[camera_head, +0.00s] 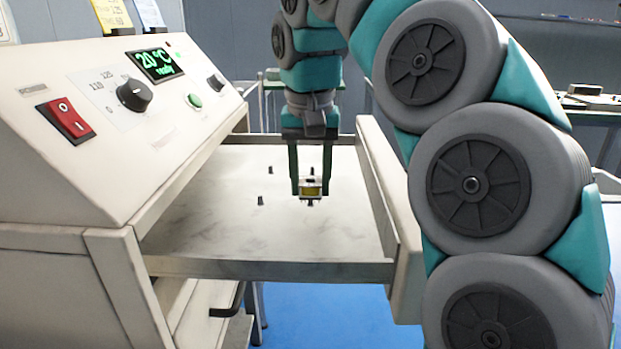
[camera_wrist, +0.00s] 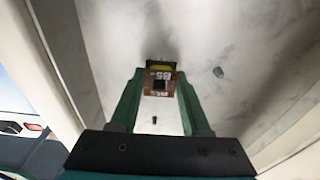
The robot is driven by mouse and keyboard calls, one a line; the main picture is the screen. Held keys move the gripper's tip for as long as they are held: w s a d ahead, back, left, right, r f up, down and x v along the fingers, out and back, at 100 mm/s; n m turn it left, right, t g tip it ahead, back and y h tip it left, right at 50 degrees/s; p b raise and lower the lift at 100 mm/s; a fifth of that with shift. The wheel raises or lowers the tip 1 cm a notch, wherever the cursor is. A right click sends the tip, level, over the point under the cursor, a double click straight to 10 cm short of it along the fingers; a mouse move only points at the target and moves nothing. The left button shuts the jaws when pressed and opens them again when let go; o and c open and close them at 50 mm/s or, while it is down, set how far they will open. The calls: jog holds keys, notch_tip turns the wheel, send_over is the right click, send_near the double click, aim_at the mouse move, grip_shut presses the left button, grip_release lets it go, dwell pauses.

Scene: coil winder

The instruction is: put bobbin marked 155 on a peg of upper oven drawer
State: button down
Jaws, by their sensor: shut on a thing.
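My gripper (camera_head: 310,186) points down over the open upper oven drawer (camera_head: 200,240), its green fingers closed on the two sides of a small bobbin (camera_head: 311,190). In the wrist view the bobbin (camera_wrist: 159,78) shows between the fingertips, with upside-down or partly hidden marking that I cannot read surely. A dark peg (camera_head: 310,203) shows just below the bobbin; I cannot tell whether they touch. Two other bare pegs stand to the left, a near peg (camera_head: 261,200) and a far peg (camera_head: 270,170).
The oven's control panel (camera_head: 110,100) with a red switch, knobs and a display reading 20 °C ready is left of the drawer. The drawer's front panel (camera_head: 395,215) rises on the right. Blue floor (camera_head: 330,310) lies below.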

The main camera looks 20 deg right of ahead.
jog(key=shift+f+b, duration=0.5)
jog(key=shift+f, duration=0.3)
jog(key=shift+c, duration=1.4)
grip_release()
jog(key=shift+r, duration=0.1)
notch_tip(320, 180, up, 4)
jog(key=p, duration=0.3)
jog(key=shift+s, duration=0.15)
jog(key=s, duration=1.4)
jog(key=shift+s+d+r, duration=0.15)
jog(key=shift+s+r, duration=0.15)
jog(key=shift+r, duration=0.1)
jog(key=shift+s, duration=0.5)
